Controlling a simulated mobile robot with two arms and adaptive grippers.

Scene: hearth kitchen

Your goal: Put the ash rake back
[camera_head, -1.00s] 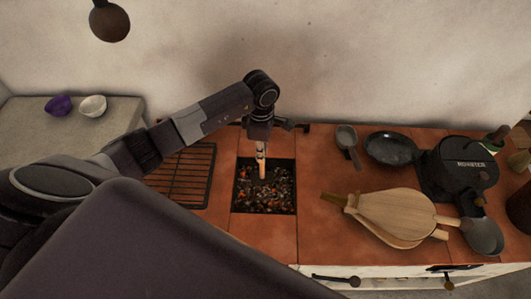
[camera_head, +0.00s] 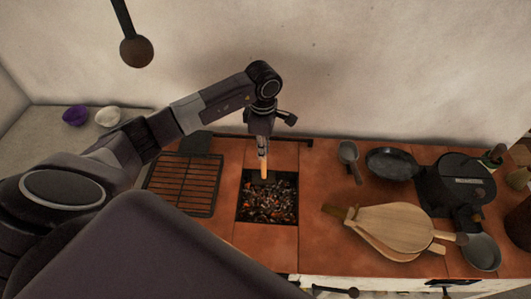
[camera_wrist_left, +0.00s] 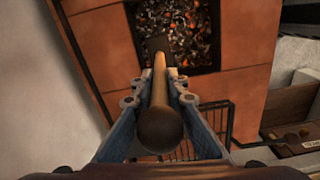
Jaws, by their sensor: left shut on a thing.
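The ash rake has a wooden handle (camera_head: 264,168) and a dark flat head (camera_wrist_left: 158,45). My left gripper (camera_head: 262,148) is shut on the handle and points down at the back edge of the ember pit (camera_head: 267,222). In the left wrist view the handle's rounded end (camera_wrist_left: 160,128) sticks out toward the camera from between the fingers of my left gripper (camera_wrist_left: 156,92). The rake head lies against the pit's edge in that view; I cannot tell whether it touches the embers. My right gripper is not in view.
A black grate (camera_head: 184,182) lies left of the pit. Bellows (camera_head: 395,228), a pan (camera_head: 391,162), a small scoop (camera_head: 349,160) and a black roaster (camera_head: 455,183) stand to the right. A dark rail (camera_head: 303,140) runs along the back. A ladle (camera_head: 136,50) hangs on the wall.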

